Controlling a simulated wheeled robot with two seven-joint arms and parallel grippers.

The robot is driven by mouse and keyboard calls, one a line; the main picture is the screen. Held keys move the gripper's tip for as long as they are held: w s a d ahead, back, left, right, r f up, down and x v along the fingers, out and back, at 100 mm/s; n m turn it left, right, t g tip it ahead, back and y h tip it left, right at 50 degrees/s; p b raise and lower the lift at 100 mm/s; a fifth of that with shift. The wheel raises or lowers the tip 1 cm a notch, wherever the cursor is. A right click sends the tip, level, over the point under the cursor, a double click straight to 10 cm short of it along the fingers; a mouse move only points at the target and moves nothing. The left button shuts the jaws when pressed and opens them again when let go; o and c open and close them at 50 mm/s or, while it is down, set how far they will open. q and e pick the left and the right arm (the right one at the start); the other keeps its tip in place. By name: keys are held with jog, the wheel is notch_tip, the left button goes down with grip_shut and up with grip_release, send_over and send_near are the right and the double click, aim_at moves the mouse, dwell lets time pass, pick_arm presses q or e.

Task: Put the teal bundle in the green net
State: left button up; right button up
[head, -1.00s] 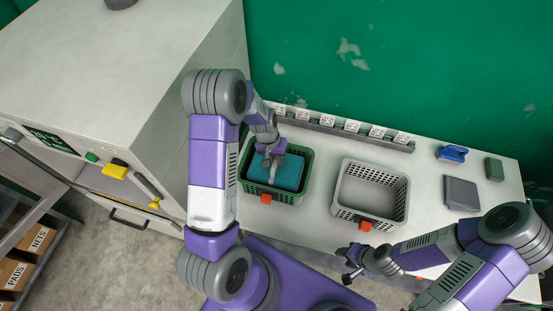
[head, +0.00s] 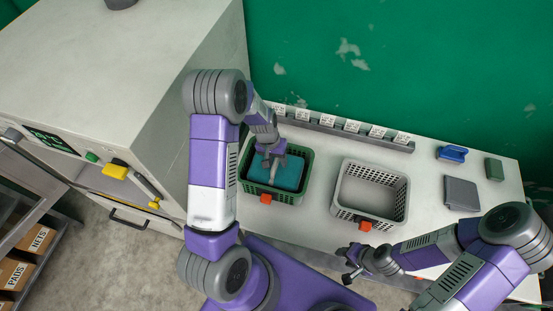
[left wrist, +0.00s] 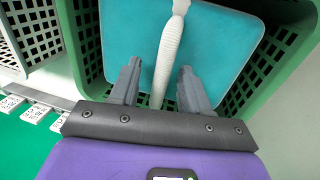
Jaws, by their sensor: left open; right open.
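The teal bundle (head: 290,177) lies inside the green net (head: 243,166), a green perforated basket on the counter. In the left wrist view the bundle (left wrist: 118,35) is a flat teal block with a pale ribbed strip (left wrist: 167,52) on top, inside the green net's wall (left wrist: 288,62). My left gripper (head: 271,163) is over the bundle. Its open fingers (left wrist: 159,67) stand on either side of the pale strip, with gaps visible. Whether they touch the bundle's top I cannot tell. My right gripper (head: 352,271) is open and empty, in front of the counter.
An empty white basket (head: 404,190) stands right of the green one. Labelled cards (head: 351,127) line the counter's back. A blue object (head: 452,153), grey pad (head: 461,194) and green block (head: 494,169) lie to the right. A pale machine (head: 150,110) stands left.

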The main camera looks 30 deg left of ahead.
pick_arm(q)
notch_tip(320, 180, up, 12)
jog(key=a, duration=0.2)
jog(key=shift+s+a+f, duration=0.15)
jog(key=shift+s, duration=0.15)
dwell(0.3)
